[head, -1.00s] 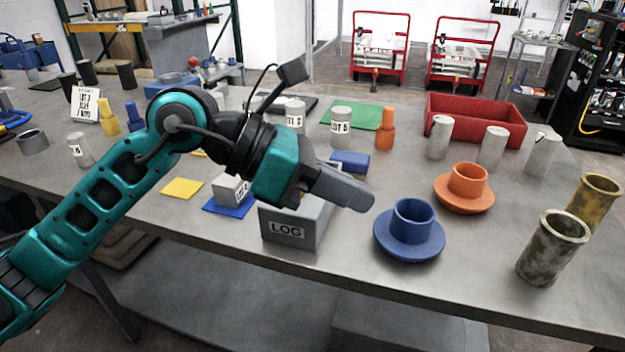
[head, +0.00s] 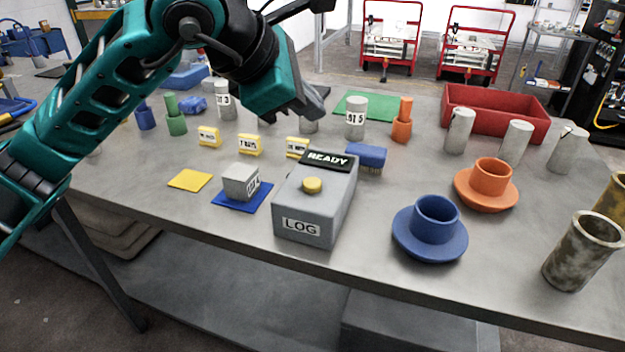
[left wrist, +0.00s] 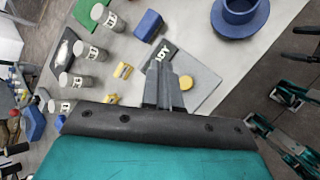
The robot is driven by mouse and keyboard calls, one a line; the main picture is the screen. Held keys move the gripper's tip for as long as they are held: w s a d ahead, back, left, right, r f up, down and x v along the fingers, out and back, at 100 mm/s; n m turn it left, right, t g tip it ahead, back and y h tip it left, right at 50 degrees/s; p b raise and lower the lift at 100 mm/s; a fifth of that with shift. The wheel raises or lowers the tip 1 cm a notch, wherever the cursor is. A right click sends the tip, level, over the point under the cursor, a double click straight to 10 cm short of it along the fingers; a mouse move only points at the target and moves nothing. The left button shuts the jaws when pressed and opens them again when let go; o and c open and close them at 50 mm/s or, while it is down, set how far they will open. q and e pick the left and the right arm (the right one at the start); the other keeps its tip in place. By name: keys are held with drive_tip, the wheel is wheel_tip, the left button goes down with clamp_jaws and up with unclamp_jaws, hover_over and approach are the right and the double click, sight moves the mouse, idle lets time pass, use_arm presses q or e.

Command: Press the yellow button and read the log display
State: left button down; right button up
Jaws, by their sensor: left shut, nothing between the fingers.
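The grey log box (head: 292,212) stands near the table's front edge with a "LOG" label on its front. The yellow button (head: 313,185) on its top is uncovered. The dark log display (head: 328,160) behind it reads "READY". My left gripper (head: 308,112) is raised above and behind the box, its fingertips hard to make out in the head view. In the left wrist view my left gripper (left wrist: 164,75) is shut and empty; its fingers cover part of the box, beside the button (left wrist: 186,82) and the display (left wrist: 163,53).
A blue cup on a saucer (head: 430,240) stands right of the box, with an orange cup and saucer (head: 487,185) behind. A grey block (head: 240,182) on a blue mat is to the left. A blue brush (head: 367,156) and small yellow label blocks (head: 250,145) lie behind.

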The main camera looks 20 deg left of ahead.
use_arm(q)
drive_tip(key=f, duration=0.1)
drive_tip(key=b, duration=0.6)
hover_over(309, 185)
wheel_tip(309, 185, down, 7)
drive_tip(key=shift+a+f, duration=0.1)
drive_tip(key=shift+f+b, duration=0.3)
drive_tip(key=shift+f, duration=0.05)
use_arm(e)
drive_tip(key=f, duration=0.1)
drive_tip(key=a+f, duration=0.1)
drive_tip(key=w+a+f, duration=0.1)
drive_tip(key=shift+w+f, duration=0.1)
drive_tip(key=shift+f, duration=0.2)
use_arm(q)
drive_tip(key=shift+r, duration=0.1)
use_arm(e)
drive_tip(key=shift+r, duration=0.1)
idle(0.4)
drive_tip(key=shift+f, duration=0.2)
use_arm(q)
drive_tip(key=shift+f+b, duration=0.45)
drive_tip(key=shift+b, duration=0.15)
use_arm(e)
drive_tip(key=shift+f, duration=0.6)
